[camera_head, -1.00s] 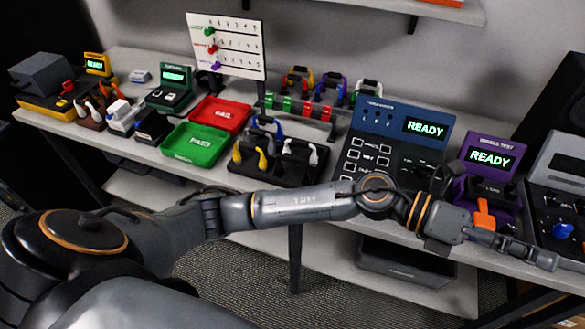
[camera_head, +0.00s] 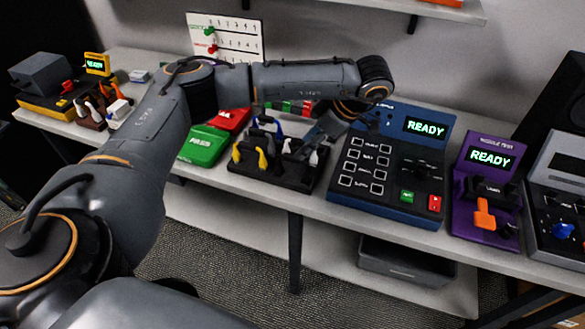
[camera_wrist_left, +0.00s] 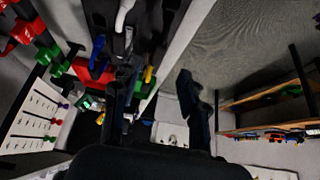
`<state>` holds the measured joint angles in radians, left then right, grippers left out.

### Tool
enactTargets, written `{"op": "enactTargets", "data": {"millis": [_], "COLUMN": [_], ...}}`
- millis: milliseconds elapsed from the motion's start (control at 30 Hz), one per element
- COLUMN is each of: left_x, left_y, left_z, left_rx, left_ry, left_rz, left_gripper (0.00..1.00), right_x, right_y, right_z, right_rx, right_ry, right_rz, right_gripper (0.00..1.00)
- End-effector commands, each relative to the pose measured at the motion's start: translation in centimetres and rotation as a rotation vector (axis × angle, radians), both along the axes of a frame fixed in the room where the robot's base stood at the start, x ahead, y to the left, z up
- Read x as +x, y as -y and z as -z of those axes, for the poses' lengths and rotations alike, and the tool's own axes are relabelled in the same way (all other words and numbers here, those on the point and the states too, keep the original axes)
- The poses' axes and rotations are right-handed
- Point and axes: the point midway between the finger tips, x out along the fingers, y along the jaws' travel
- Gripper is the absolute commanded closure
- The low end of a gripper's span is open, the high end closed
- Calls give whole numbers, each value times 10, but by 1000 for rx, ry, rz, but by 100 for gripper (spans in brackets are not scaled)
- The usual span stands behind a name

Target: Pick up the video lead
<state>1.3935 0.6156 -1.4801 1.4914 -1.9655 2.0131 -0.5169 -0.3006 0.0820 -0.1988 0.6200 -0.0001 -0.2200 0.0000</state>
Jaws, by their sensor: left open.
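A black holder (camera_head: 240,172) on the bench carries several coloured cable ends: a yellow one (camera_head: 262,158), blue ones, and a white one (camera_head: 313,158). I cannot tell which is the video lead. A blue end (camera_wrist_left: 98,47), a white end (camera_wrist_left: 123,14) and a yellow end (camera_wrist_left: 148,75) show near the left finger. My right gripper is not seen.
A blue tester (camera_head: 375,207) reading READY stands just right of the holder, with a purple tester (camera_head: 490,225) beyond it. A rack with coloured clamps and a white board (camera_head: 225,35) stand behind.

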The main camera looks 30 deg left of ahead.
Motion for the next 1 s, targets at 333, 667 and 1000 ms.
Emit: {"op": "enactTargets", "data": {"millis": [333, 667, 1000], "left_x": [-7, -10, -11], "left_y": [-28, -49, -59], "left_z": [50, 75, 98], "left_rx": [-2, -3, -5], "left_ry": [-1, -4, 1], "left_rz": [-1, -2, 1], "left_gripper": [57, 57, 57], "right_x": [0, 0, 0], "right_y": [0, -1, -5], "right_z": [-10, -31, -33], "right_rx": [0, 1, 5], "right_ry": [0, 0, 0], "right_rz": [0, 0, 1], "right_gripper": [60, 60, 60]}}
